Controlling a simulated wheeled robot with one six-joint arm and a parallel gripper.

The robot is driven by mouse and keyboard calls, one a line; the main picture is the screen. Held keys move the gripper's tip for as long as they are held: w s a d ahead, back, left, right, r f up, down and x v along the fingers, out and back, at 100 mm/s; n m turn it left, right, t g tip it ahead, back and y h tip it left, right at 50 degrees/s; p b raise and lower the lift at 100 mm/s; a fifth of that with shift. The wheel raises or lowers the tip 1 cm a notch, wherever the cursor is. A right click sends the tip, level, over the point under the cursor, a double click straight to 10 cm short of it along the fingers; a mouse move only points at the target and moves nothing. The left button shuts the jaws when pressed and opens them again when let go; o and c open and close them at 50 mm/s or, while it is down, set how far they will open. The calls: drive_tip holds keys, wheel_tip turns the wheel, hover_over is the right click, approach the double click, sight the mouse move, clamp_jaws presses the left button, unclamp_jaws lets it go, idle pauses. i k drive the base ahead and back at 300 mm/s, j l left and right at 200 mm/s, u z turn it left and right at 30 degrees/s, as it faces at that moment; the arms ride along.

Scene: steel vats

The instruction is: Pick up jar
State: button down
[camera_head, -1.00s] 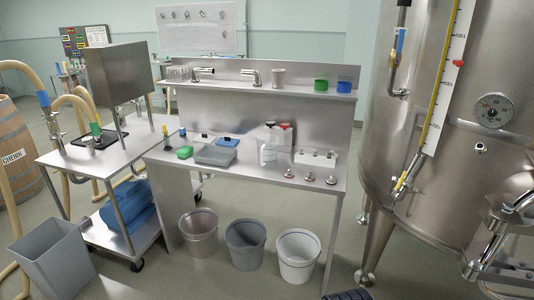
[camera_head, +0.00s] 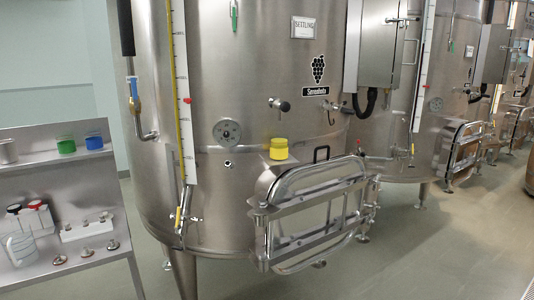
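A yellow jar (camera_head: 279,149) with a lid shows near the middle of the head view. It appears to rest on the top of the rectangular hatch (camera_head: 312,215) at the front of the large steel vat (camera_head: 235,80). A green jar-like container (camera_head: 66,146) and a blue one (camera_head: 94,142) stand on the bench's upper shelf at the left. Which jar the task means cannot be told from the picture. My gripper is not in view.
The steel bench (camera_head: 70,245) at the left holds a plastic jug (camera_head: 20,247), a white rack (camera_head: 87,230) and small metal fittings. A valve (camera_head: 279,104) and a gauge (camera_head: 227,132) project from the vat. More vats stand at the right. Floor (camera_head: 430,250) is clear at lower right.

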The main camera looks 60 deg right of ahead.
sight(279, 148)
drive_tip(key=z, duration=1.85)
